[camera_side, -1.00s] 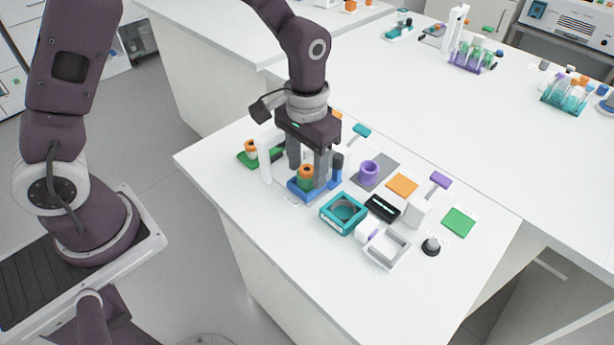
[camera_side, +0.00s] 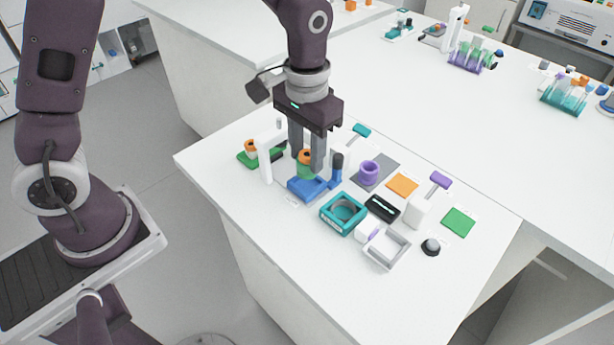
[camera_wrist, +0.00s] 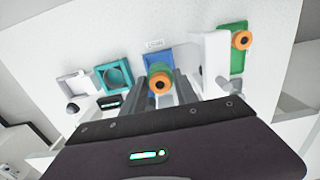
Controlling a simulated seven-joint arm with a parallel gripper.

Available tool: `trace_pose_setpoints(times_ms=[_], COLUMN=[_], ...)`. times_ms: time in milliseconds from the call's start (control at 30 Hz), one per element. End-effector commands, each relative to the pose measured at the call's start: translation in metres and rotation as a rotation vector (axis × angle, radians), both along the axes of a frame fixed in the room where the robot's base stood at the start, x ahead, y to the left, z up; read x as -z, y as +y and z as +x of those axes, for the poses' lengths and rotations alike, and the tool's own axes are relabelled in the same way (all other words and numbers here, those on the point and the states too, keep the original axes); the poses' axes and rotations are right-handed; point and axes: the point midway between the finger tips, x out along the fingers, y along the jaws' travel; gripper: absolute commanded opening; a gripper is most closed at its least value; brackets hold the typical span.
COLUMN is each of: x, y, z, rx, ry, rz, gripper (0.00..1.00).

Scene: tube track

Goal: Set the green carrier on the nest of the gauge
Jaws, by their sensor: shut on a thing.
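The green carrier (camera_side: 304,170), a green cylinder with an orange ringed top, is between the fingers of my gripper (camera_side: 308,165), which is shut on it. It looks upright, above the blue holder (camera_side: 308,189) with its dark post. The wrist view shows its orange top (camera_wrist: 160,84) between the fingers and the blue holder (camera_wrist: 158,56) behind. A teal square block with a round recess (camera_side: 343,214) stands right of the blue holder, beside a black box with a lit strip (camera_side: 382,208). Neither is labelled legibly, so I cannot tell for certain which part is the gauge's nest.
A white upright frame (camera_side: 265,160) and a green base with another orange-topped piece (camera_side: 250,148) stand close left of my gripper. A purple ring piece (camera_side: 369,170), orange pad (camera_side: 402,185), white open tray (camera_side: 387,250) and green pad (camera_side: 459,222) lie to the right. The front table edge is clear.

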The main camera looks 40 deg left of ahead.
Motion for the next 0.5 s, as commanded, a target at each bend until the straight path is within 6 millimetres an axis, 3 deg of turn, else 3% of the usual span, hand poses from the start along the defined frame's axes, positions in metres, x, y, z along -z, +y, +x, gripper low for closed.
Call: trace_pose_setpoints(times_ms=[200,500], x=[-0.017,-0.017], y=[0.000,-0.001], z=[0.000,0.000], rx=[0.000,0.003], ry=[-0.001,0.000], rz=[0.000,0.000], gripper=[0.09,0.09])
